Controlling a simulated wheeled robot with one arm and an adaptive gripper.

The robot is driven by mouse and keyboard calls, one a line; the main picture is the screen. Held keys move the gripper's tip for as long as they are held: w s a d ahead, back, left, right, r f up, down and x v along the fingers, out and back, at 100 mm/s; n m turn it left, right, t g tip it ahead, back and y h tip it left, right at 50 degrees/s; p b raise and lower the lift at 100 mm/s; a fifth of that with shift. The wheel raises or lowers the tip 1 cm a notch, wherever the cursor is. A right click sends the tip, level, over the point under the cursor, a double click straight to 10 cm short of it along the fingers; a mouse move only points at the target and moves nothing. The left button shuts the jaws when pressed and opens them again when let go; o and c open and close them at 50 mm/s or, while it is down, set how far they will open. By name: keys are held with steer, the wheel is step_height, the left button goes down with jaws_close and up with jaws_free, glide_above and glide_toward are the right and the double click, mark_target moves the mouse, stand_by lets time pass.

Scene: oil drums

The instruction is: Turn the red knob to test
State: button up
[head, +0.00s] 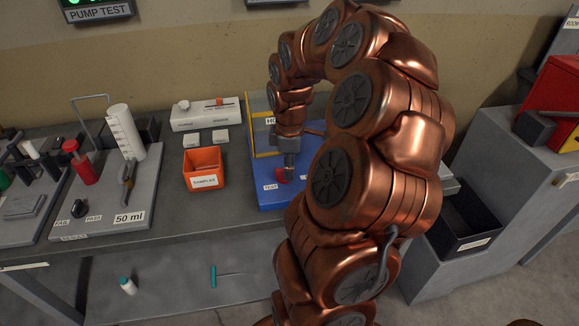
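The red knob (281,176) sits on the blue panel (259,168) on the bench, partly hidden by my gripper (289,171). A small white label reading "TEST" (270,187) lies to the lower left of the knob. Another white label, right of the knob, is partly covered by my arm. My gripper points down over the knob, at or just above it. Its fingers are too small and too covered to tell whether they touch or grip the knob.
An orange box labelled "SAMPLES" (204,167) stands left of the panel. A yellow-framed piece (263,143) stands at the panel's back. A grey board (109,191) with a white cylinder (125,132) is further left. A black bin (462,226) is at right.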

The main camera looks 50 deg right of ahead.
jaws_close()
